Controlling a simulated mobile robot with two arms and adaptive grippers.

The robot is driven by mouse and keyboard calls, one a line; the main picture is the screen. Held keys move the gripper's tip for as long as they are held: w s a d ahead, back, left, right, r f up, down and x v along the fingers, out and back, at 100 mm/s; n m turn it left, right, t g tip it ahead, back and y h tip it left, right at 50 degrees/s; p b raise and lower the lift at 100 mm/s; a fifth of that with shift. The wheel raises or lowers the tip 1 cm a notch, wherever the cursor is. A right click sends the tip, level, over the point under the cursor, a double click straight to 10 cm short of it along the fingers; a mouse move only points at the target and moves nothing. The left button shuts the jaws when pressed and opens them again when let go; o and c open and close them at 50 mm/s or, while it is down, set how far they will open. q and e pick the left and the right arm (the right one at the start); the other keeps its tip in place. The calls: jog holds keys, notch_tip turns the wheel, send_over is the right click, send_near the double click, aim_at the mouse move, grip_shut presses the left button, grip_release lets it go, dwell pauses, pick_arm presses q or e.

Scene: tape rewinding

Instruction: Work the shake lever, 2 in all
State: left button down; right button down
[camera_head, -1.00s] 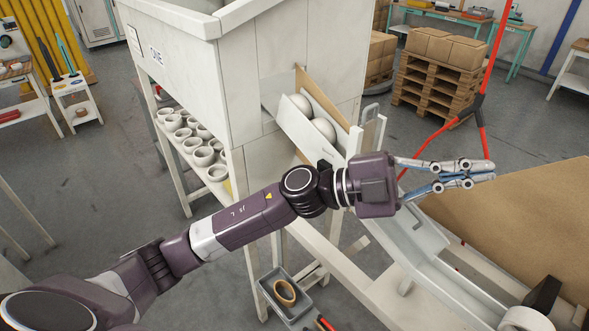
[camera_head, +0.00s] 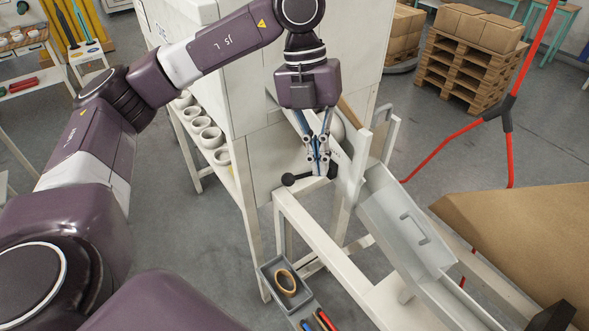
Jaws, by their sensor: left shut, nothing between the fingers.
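The shake lever (camera_head: 289,179) is a dark ball knob at the lower front of the white machine. A short rod seems to run from it to the right, partly hidden by my fingers. My left gripper (camera_head: 318,170) points down with its fingers together, shut and empty. Its fingertips are just right of the knob, over the rod in the picture. I cannot tell whether they touch it. My right gripper is not in view.
The white machine (camera_head: 235,90) has a sloping chute holding a pale ball (camera_head: 337,128), partly hidden by my gripper. A grey trough (camera_head: 400,220) slopes down at the right. A grey tray (camera_head: 268,270) holds a tape roll (camera_head: 286,282). White cups (camera_head: 211,137) stand on the left shelf.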

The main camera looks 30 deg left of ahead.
pick_arm(q)
notch_tip(320, 180, up, 2)
jog(key=n+y, duration=0.1)
jog(key=y, duration=0.1)
send_over(307, 174)
jog(key=s+a, duration=0.2)
jog(key=s, duration=0.1)
jog(key=shift+w+a+r+n+y, duration=0.1)
jog(key=shift+a+r+n+y, duration=0.2)
jog(key=shift+a, duration=0.1)
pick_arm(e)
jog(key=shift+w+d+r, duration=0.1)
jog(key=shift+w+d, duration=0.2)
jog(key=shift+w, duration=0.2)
pick_arm(q)
jog(key=shift+f, duration=0.1)
